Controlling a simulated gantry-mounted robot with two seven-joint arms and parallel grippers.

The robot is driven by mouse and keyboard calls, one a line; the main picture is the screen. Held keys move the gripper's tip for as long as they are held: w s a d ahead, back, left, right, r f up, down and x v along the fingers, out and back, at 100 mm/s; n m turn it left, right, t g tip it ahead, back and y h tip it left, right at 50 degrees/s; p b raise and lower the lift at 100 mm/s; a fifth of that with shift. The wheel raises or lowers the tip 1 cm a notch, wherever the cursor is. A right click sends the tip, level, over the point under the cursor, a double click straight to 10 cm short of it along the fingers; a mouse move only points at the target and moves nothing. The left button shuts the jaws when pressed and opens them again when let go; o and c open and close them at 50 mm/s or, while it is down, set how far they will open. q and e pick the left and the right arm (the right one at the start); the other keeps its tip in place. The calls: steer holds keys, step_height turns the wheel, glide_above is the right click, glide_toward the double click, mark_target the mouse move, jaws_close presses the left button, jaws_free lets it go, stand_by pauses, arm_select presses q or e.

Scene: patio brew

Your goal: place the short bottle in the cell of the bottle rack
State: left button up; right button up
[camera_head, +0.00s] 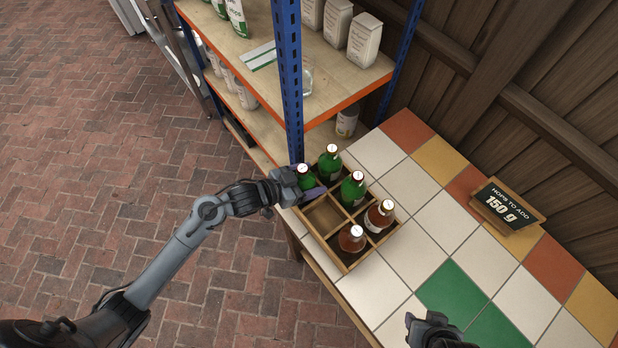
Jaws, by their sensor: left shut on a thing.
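My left gripper (308,190) is shut on a short green bottle (304,173) with a white cap, at the back left corner of the wooden bottle rack (373,250). The gripper hides the bottle's lower part, so I cannot tell whether it is inside the back left cell or above it. The middle left cell (325,216) looks empty. Two green bottles and two brown bottles fill other cells. My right gripper (430,325) is partly in view at the bottom edge, apart from the rack; its jaw state is unclear.
The rack stands on a tiled table (420,255). A shelf unit with a blue post (290,80) rises close behind the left gripper. A black sign (507,206) reading "Hops to add 150 g" stands at the right. Tiles right of the rack are clear.

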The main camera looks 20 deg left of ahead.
arm_select(q)
steer(key=o, duration=1.1)
steer(key=shift+f, duration=0.2)
steer(key=shift+c, duration=0.2)
steer(key=o, duration=0.4)
steer(key=shift+o, duration=0.2)
arm_select(e)
steer(key=shift+a, duration=0.1)
arm_select(q)
steer(key=shift+r, duration=0.1)
